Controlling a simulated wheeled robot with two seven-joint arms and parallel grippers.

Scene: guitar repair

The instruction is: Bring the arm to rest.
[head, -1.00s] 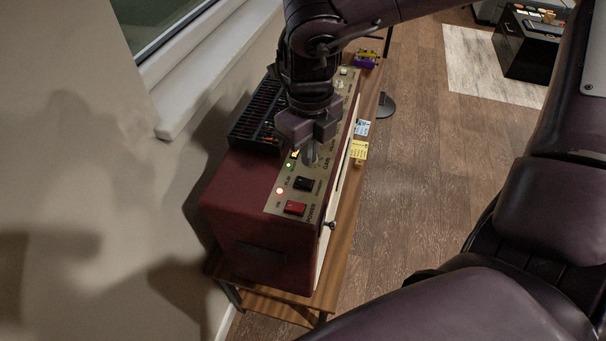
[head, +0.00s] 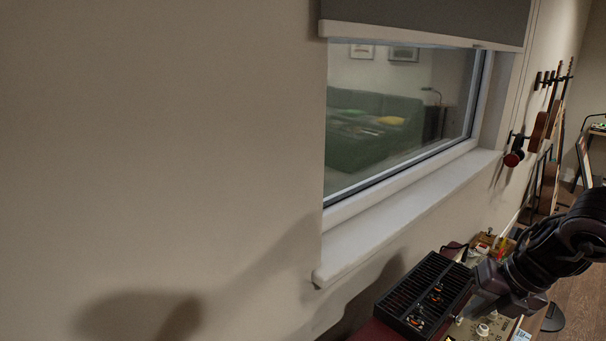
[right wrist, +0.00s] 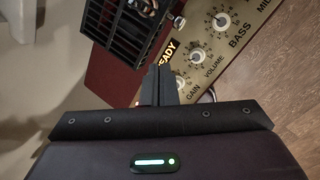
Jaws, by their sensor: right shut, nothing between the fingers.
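My right gripper (head: 474,308) is at the lower right of the head view, just above the amplifier's control panel (head: 500,326). In the right wrist view its fingers (right wrist: 159,84) are together with nothing between them. Beyond the fingertips are the panel (right wrist: 228,50), with knobs marked gain, volume and bass, and the dark red amplifier top (right wrist: 112,78). I cannot tell whether the fingertips touch the panel. The gripper's arm comes in from the right. My left gripper is not in view.
A wall with a window sill (head: 400,215) stands behind. Guitars (head: 540,128) hang at the right.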

